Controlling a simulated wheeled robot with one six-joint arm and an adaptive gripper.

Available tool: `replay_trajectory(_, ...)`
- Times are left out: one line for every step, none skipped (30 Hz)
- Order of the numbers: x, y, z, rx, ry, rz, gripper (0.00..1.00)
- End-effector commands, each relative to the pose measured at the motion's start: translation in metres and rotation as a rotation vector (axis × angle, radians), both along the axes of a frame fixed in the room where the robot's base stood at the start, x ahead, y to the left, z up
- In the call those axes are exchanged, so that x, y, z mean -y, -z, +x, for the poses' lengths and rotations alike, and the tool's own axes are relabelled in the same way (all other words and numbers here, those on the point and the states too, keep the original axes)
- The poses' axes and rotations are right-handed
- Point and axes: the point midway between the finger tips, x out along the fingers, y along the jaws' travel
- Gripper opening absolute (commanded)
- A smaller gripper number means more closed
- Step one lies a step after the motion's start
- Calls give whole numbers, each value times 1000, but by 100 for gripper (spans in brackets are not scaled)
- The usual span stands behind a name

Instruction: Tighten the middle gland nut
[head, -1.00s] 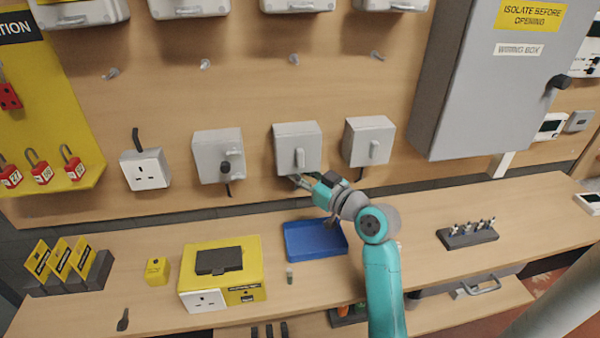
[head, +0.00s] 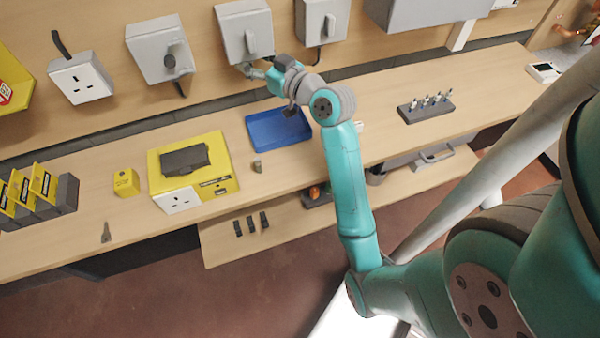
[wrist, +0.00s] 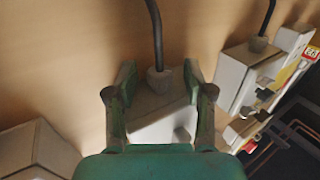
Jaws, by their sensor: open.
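The middle grey switch box (head: 236,38) is on the wooden wall board. My gripper (head: 248,70) is just under it in the head view. In the wrist view the grey gland nut (wrist: 158,82) sits where a black cable (wrist: 156,35) meets the middle box (wrist: 160,118). My gripper (wrist: 158,75) is open, with one finger on each side of the nut. Gaps show between the nut and both fingers. The head view does not show the nut clearly.
Grey boxes flank the middle one, left (head: 158,48) and right (head: 322,18). The left neighbour's gland (wrist: 258,44) shows right in the wrist view. Below, the bench holds a blue tray (head: 262,145), a yellow tester (head: 220,180) and a dark rack (head: 425,110).

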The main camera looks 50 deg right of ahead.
Motion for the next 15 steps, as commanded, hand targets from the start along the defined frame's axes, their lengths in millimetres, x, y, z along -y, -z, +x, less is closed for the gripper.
replay_trajectory(-2, 0, 0, 0, 19, -1, 52)
replay_trajectory(-2, 0, 0, 0, 33, -1, 52)
replay_trajectory(-2, 0, 0, 0, 52, -2, 52)
replay_trajectory(-2, 0, 0, 1, 66, -1, 52)
replay_trajectory(-3, 0, 0, 0, 79, -1, 52)
replay_trajectory(-3, 0, 1, -1, 97, -1, 52)
replay_trajectory(-3, 0, 0, 0, 110, 0, 52)
replay_trajectory(-3, 0, 0, 0, 123, 0, 52)
replay_trajectory(-4, 0, 1, -1, 140, 0, 52)
replay_trajectory(-4, 0, 1, -1, 152, -1, 52)
replay_trajectory(-4, 0, 1, 0, 165, 0, 52)
replay_trajectory(-4, 0, 1, 0, 181, 0, 52)
replay_trajectory(-4, 0, 1, 0, 193, -1, 52)
replay_trajectory(-4, 0, 1, 0, 206, -1, 52)
replay_trajectory(-4, 0, 1, 0, 222, -1, 52)
